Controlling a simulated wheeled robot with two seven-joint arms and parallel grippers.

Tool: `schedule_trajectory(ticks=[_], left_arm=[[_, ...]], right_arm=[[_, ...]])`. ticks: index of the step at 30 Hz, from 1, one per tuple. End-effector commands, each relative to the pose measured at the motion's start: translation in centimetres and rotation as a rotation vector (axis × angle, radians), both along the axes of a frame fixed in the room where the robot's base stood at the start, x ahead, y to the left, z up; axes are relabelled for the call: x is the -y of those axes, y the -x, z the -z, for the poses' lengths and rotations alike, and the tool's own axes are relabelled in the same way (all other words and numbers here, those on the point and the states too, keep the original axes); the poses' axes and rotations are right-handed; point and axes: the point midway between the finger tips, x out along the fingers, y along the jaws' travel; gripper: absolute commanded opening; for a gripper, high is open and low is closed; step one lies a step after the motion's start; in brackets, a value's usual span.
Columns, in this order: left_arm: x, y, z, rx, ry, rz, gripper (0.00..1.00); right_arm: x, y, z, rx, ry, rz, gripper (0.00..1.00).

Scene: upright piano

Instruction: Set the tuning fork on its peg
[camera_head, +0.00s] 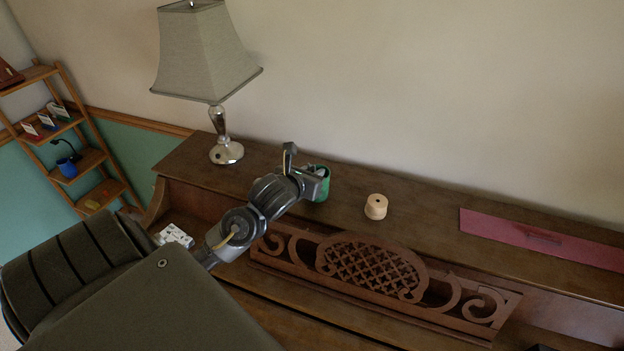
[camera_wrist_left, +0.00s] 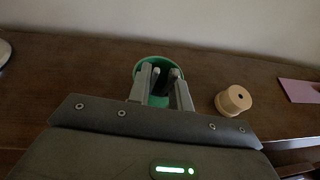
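A green cup (camera_head: 323,188) stands on the piano top and also shows in the left wrist view (camera_wrist_left: 139,68). Narrow grey and dark items (camera_wrist_left: 162,82) show inside it; I cannot tell whether one is the tuning fork. My left gripper (camera_head: 312,178) is at the cup. Its two fingers (camera_wrist_left: 161,72) are apart over the cup's mouth, with the dark inside showing between them. A pale wooden round piece with a small hole in its top (camera_head: 376,207) stands right of the cup, perhaps the peg holder; it also shows in the left wrist view (camera_wrist_left: 233,101). My right gripper is not in view.
A lamp (camera_head: 224,151) stands left of the cup. A red flat strip (camera_head: 540,240) lies on the piano top at the right. The carved music desk (camera_head: 370,265) is in front. The wall (camera_head: 430,100) rises behind. The top between wooden piece and strip is clear.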

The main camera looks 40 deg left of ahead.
Motion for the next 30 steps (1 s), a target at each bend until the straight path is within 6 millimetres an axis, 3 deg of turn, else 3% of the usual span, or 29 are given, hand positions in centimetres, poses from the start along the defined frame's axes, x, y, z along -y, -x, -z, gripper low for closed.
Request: schedule_trajectory(ticks=[1,4,13,17,24,30], left_arm=[[0.0,0.0,0.0,0.000,0.000,0.000,0.13],[0.0,0.0,0.0,0.000,0.000,-0.001,0.00],[-0.1,0.0,-0.6,0.002,-0.001,0.000,0.00],[-0.1,0.0,-2.7,0.005,-0.006,0.001,0.00],[-0.1,0.0,-8.0,0.003,-0.007,0.001,0.00],[0.0,0.0,-9.9,0.000,-0.001,-0.001,0.00]], right_arm=[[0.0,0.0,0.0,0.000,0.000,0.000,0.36],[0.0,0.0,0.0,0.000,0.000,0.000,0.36],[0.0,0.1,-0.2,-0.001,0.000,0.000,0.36],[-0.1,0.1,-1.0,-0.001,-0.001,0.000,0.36],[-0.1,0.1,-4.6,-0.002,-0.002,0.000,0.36],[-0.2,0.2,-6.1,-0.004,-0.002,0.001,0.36]])
